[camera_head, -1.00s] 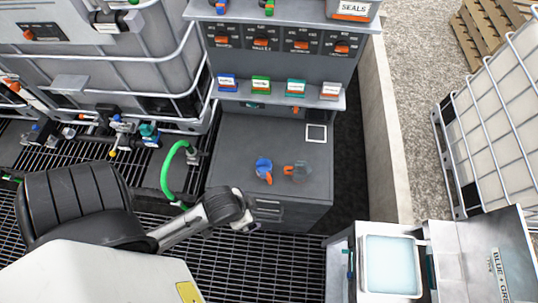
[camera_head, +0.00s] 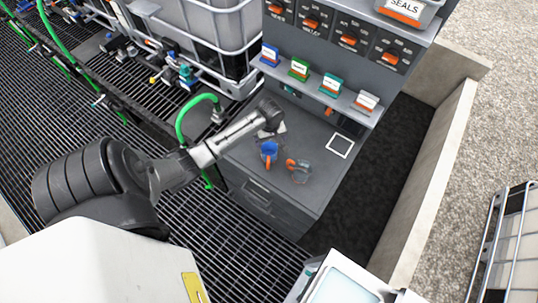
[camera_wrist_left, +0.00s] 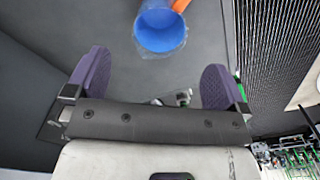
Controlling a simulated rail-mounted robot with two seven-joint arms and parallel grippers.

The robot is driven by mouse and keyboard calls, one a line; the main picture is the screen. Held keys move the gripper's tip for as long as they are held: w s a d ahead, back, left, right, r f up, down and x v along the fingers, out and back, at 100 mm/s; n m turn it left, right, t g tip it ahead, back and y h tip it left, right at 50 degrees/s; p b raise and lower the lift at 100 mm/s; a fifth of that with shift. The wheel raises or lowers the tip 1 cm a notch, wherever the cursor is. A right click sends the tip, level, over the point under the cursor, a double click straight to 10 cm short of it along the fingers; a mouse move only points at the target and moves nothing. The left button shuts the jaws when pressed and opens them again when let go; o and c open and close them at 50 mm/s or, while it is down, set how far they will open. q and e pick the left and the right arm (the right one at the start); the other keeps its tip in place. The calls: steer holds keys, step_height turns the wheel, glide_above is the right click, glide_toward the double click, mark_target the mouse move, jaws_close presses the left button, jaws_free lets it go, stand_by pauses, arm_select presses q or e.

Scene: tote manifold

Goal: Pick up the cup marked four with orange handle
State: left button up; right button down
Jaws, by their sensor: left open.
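Two cups stand on the grey counter in the head view. One is a blue cup (camera_head: 269,149) with an orange handle; the other is a grey, see-through-looking cup (camera_head: 301,172) with an orange handle. I cannot read a number on either. My left gripper (camera_head: 271,131) is above the counter, just behind the blue cup, its fingers hard to make out there. In the left wrist view the gripper (camera_wrist_left: 155,82) is open and empty with purple fingertips. The blue cup (camera_wrist_left: 161,32) lies beyond the fingertips, apart from them, its handle partly cut off at the top edge.
A white-framed square (camera_head: 340,146) marks the counter's right side. Above it runs a shelf with small coloured labelled blocks (camera_head: 299,69). A green hose (camera_head: 183,122) rises left of the counter. A concrete wall (camera_head: 432,185) stands to the right. The counter front is clear.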

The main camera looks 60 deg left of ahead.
arm_select(q)
glide_above(270, 151)
steer(key=s+d, duration=0.2)
steer(key=d, duration=0.1)
steer(key=shift+w+f, duration=0.2)
steer(key=shift+f, duration=4.85)
steer(key=c, duration=1)
steer(key=shift+r, duration=0.1)
